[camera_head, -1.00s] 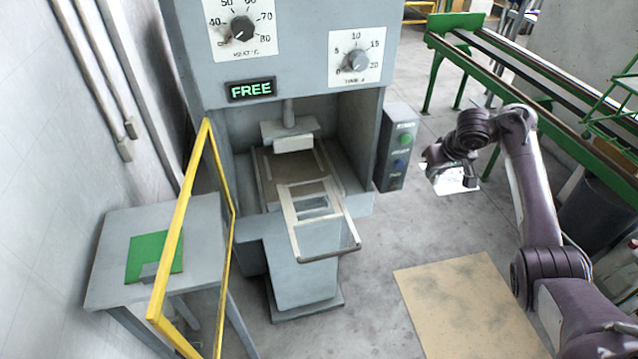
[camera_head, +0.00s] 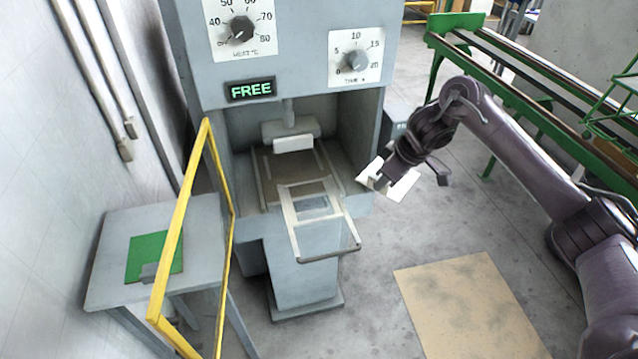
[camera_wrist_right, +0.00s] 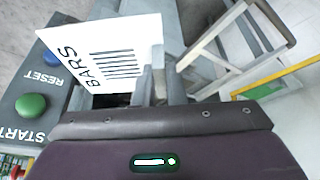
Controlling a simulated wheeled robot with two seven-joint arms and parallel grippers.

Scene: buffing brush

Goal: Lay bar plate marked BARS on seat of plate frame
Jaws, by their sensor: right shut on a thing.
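The white bar plate (camera_head: 402,187) is in my right gripper (camera_head: 381,181), to the right of the machine's opening. In the right wrist view the bar plate (camera_wrist_right: 112,52) shows the word BARS and black stripes, and the gripper (camera_wrist_right: 158,80) is shut on its edge. The plate frame (camera_head: 291,222) is a pale metal frame sticking out from the machine's front. Its seat (camera_head: 313,204) is the small grey area inside its bars, with nothing on it. The held plate is apart from the frame, to its right. My left gripper is not in view.
The grey machine (camera_head: 205,85) has two dials and a FREE display (camera_head: 251,90). A yellow rail (camera_head: 182,225) stands left of the frame, beside a small table (camera_head: 105,275) with a green plate (camera_head: 140,255). A button box (camera_wrist_right: 35,95) is near the held plate. Floor at front right is open.

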